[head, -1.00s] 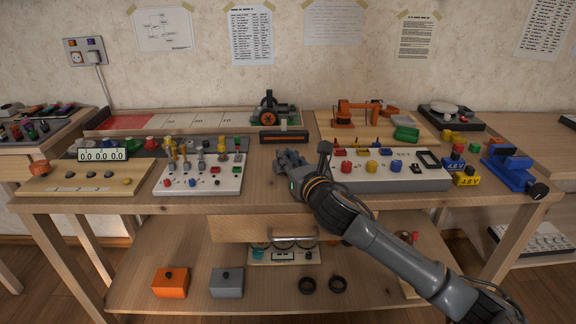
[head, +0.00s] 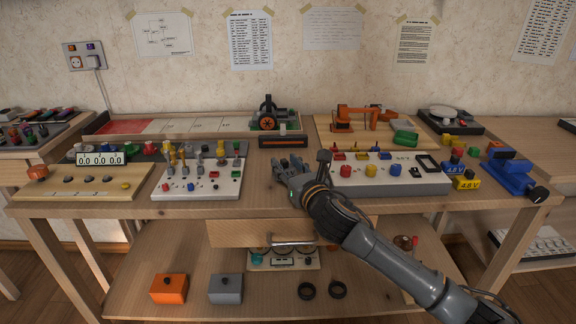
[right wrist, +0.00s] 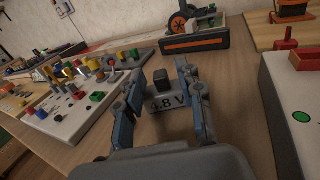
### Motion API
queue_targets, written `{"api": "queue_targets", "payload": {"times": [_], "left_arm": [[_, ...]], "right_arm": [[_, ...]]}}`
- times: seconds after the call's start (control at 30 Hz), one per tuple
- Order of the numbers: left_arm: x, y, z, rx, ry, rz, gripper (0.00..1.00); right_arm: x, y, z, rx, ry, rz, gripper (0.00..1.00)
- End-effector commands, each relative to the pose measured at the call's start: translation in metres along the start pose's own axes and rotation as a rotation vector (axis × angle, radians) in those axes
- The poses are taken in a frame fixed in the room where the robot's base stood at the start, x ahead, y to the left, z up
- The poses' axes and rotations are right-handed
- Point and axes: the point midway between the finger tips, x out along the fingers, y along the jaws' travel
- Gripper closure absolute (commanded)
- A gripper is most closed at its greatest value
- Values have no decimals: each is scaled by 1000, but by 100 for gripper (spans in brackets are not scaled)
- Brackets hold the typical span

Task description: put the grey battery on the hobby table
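The grey battery (right wrist: 170,98), marked "4.8 V" and with a black knob on top, shows in the right wrist view on the wooden hobby table (right wrist: 236,112). It is between the two fingers of my right gripper (right wrist: 163,88). The fingers stand apart on either side of it; a gap shows at the left finger, and the right finger overlaps its edge. In the head view my right gripper (head: 288,164) is low over the middle of the table (head: 258,196), and I cannot make out the battery there. My left gripper is not in view.
A white switch panel (head: 199,181) stands left of the gripper and a white button panel (head: 392,181) right. A black-and-orange box (head: 283,141) is behind. Yellow and blue batteries (head: 466,183) lie at the right. A drawer (head: 235,235) is below the tabletop.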

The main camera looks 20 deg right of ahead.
Motion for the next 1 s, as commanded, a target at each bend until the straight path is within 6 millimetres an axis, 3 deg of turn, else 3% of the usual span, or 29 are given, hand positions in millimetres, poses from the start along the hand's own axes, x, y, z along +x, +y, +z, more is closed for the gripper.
{"api": "queue_targets", "payload": {"times": [0.17, 0.43, 0.7, 1.0], "left_arm": [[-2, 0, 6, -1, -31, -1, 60], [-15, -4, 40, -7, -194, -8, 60], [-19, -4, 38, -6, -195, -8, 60], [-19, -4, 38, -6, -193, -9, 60]], "right_arm": [[-8, 0, 2, -2, 2, 1, 63], [-61, 0, 2, -3, 4, 2, 63], [-108, 0, 2, -2, 2, 1, 63], [-120, 0, 2, 0, 0, 0, 63]]}}
